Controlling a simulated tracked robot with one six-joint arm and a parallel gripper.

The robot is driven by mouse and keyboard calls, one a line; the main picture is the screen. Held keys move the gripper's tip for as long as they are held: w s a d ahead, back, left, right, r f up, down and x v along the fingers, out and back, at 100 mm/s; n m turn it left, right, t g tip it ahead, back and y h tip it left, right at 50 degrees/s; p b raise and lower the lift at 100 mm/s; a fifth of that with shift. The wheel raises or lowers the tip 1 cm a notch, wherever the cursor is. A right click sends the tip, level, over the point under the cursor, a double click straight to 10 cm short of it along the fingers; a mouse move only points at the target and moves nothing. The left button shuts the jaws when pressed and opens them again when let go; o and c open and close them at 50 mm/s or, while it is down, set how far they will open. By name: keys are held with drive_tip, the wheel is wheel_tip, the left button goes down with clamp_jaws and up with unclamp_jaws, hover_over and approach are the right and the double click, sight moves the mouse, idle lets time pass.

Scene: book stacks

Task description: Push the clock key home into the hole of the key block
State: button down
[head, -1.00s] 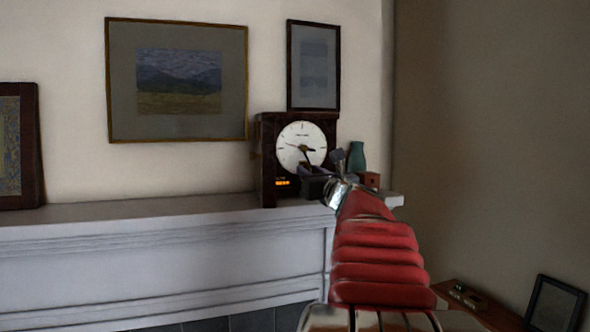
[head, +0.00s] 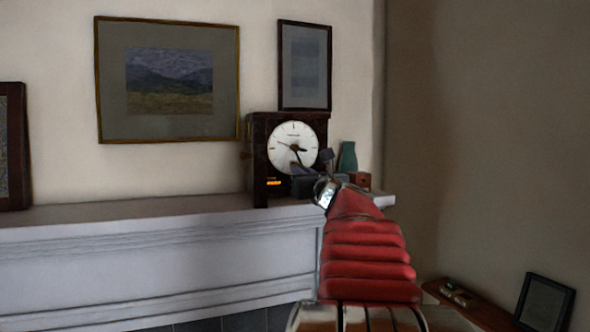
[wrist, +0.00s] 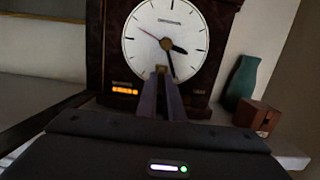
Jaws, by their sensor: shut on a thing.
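My gripper (wrist: 162,88) is shut, its two dark fingers close together and pointing at the lower part of the clock face in the wrist view. A small pale bit shows between the fingertips, likely the clock key (wrist: 161,69); the rest of it is hidden. In the head view my gripper (head: 303,185) is in front of the clock's lower right, its tips hard to make out. The key block, a small reddish-brown wooden block (wrist: 256,115), stands on the mantel right of the clock, apart from my fingers. A dark notch or hole shows on it. It is partly hidden behind my arm in the head view (head: 362,180).
The dark wooden clock (head: 259,165) with a white dial stands on the white mantel shelf (head: 130,213). A teal vase (wrist: 241,80) stands behind the key block, near the shelf's right end. Framed pictures hang behind.

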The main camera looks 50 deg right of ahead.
drive_tip(key=shift+s, duration=0.15)
drive_tip(key=shift+v, duration=2.25)
drive_tip(key=shift+s+a, duration=0.2)
drive_tip(key=shift+v, duration=1.05)
drive_tip(key=shift+s, duration=0.1)
